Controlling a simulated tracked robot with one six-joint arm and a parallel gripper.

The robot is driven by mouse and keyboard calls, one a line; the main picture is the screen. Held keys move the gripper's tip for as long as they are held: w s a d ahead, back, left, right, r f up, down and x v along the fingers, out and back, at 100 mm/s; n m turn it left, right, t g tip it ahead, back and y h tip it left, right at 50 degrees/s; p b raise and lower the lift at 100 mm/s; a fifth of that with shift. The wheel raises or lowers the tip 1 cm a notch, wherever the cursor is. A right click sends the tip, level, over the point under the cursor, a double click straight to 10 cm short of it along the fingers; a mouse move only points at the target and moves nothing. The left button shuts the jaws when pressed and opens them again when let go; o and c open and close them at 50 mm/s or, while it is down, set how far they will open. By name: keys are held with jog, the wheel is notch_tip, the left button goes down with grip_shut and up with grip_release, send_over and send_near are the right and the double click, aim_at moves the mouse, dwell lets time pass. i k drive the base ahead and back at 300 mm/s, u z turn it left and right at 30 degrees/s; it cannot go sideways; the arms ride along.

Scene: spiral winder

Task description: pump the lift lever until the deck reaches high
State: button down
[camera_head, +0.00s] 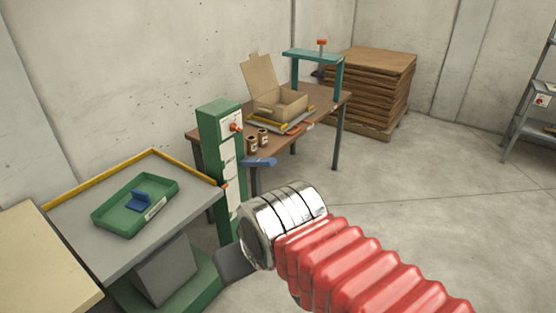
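The lift's grey deck (90,207) with a yellow rear edge is at the left, over a grey block (166,272) and a green base (195,285). A green column (221,112) with white label plates stands at the deck's right corner. A red knob (236,127) sits near its top. No lift lever can be made out for certain. The deck's right corner is level with the column's middle. My arm reaches in from the lower right, its chrome wrist (283,217) in front of the column's foot. My gripper's fingers are hidden; a dark grey piece (235,263) shows beside the wrist.
A green tray (112,222) with a blue part (140,203) rests on the deck. A brown table (335,103) behind the column holds an open carton (281,104) and two small jars. Stacked brown sheets (385,62) stand behind.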

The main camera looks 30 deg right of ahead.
aim_at(262, 162)
jog(key=k, duration=0.3)
jog(key=z, duration=0.5)
jog(key=i, duration=2)
jog(key=u, duration=0.6)
